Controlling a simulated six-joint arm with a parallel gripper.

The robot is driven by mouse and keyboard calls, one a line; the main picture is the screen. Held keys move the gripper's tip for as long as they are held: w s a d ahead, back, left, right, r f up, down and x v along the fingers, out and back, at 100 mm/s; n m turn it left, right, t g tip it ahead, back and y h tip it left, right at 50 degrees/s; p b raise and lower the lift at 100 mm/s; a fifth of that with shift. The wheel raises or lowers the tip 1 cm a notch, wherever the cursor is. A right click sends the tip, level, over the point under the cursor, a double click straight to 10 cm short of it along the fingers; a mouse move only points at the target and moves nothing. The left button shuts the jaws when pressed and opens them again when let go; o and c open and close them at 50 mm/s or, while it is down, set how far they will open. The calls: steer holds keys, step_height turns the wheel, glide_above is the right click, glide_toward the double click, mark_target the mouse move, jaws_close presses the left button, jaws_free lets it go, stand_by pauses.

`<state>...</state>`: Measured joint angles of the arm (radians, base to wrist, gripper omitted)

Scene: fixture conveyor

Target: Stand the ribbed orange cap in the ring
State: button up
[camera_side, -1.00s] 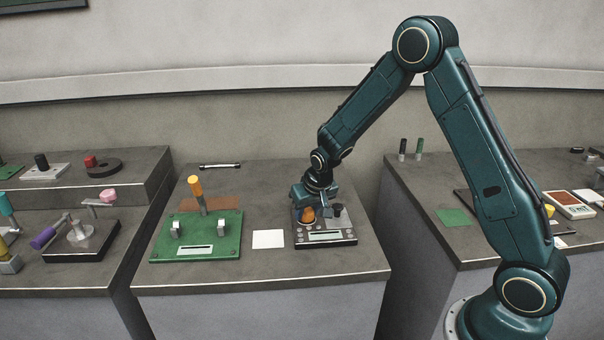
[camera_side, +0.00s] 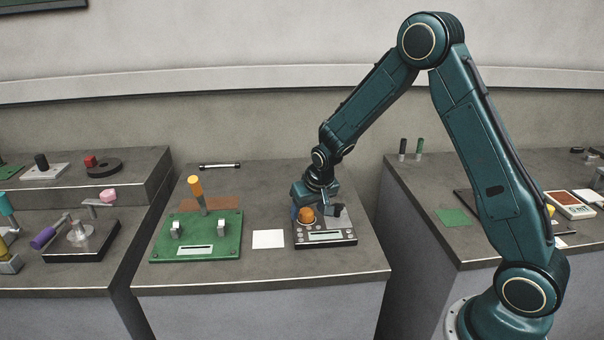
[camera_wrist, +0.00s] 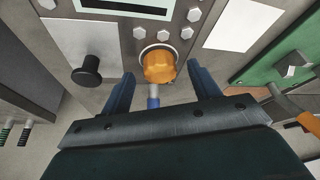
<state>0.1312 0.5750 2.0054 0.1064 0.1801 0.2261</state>
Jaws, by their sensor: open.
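The ribbed orange cap (camera_side: 306,215) stands at the front left of the grey-topped panel; it also shows in the wrist view (camera_wrist: 159,67). A pale ring (camera_wrist: 147,50) shows around the cap's base, and the cap looks seated in it and roughly upright. How deep it sits cannot be told. My gripper (camera_wrist: 163,72) is open, its two dark fingers apart with the cap beyond and between their tips. In the side view my gripper (camera_side: 316,209) is just behind and above the cap, with no clear contact.
A black knob (camera_wrist: 87,70) stands beside the ring, and a blue-tipped post (camera_wrist: 153,98) is close on the gripper side. Several small bolts and a display (camera_side: 325,236) are on the panel. A white card (camera_side: 268,239) and a green fixture board (camera_side: 222,238) lie to the left.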

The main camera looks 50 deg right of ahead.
steer(key=v, duration=1.2)
steer(key=shift+r, duration=0.25)
steer(key=shift+s, duration=0.1)
stand_by(0.4)
steer(key=s+a+r+n, duration=0.1)
steer(key=s+a+r, duration=0.1)
steer(key=s, duration=0.6)
steer(key=s+a+r+n+t+y, duration=0.1)
steer(key=s+a+r+n, duration=0.1)
steer(key=s+r, duration=0.3)
steer(key=s+a+r+n, duration=0.1)
steer(key=s+a+r, duration=0.2)
steer(key=s, duration=0.9)
steer(key=shift+s+r+n+y, duration=0.3)
steer(key=shift+s+r+y, duration=0.1)
steer(key=shift+r, duration=0.1)
